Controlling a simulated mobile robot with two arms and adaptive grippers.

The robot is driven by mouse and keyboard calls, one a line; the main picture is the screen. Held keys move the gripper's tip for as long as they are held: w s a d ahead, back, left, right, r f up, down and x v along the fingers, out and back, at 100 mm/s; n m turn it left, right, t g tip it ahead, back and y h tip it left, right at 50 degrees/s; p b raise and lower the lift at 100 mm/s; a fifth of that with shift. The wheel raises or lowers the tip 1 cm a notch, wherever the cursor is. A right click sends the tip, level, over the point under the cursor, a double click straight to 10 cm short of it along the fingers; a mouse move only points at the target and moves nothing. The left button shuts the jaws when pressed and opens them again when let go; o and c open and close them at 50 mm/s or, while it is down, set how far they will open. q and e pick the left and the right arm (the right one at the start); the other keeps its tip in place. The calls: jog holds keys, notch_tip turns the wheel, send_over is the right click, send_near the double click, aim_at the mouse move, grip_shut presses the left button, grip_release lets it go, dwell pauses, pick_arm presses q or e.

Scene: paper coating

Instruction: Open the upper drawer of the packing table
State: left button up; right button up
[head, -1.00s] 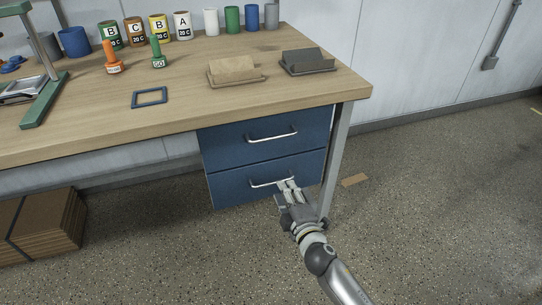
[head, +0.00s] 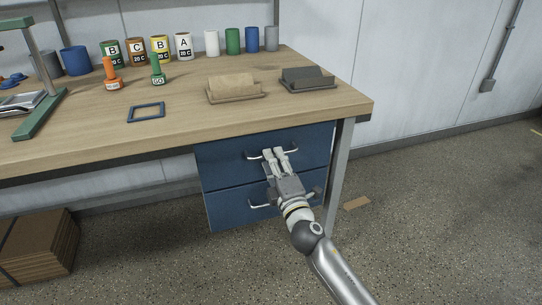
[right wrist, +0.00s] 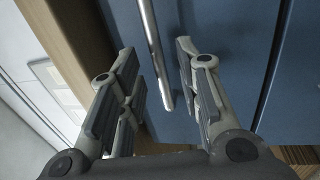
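The packing table (head: 80,140) has two blue drawers under its right end, each with a metal bar handle. The upper drawer (head: 222,164) looks shut. My right gripper (head: 275,154) is in front of it, with its fingertips at the upper handle (head: 292,150) and covering part of it. In the right wrist view, the fingers (right wrist: 157,60) are apart, with the handle (right wrist: 152,45) running between them and a visible gap on either side. The blue drawer face (right wrist: 235,65) is just beyond. My left gripper is not in view.
The lower drawer (head: 228,208) looks shut, its handle (head: 257,205) partly hidden by my right gripper. A grey table leg (head: 340,170) stands close to the right. Cups, stamps and card stacks stand on the tabletop. Cardboard (head: 40,250) lies at lower left.

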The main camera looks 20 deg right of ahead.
jog(key=shift+w+r, duration=0.15)
jog(key=shift+w, duration=0.55)
jog(key=shift+w+r, duration=0.1)
jog(key=shift+w, duration=0.6)
grip_shut()
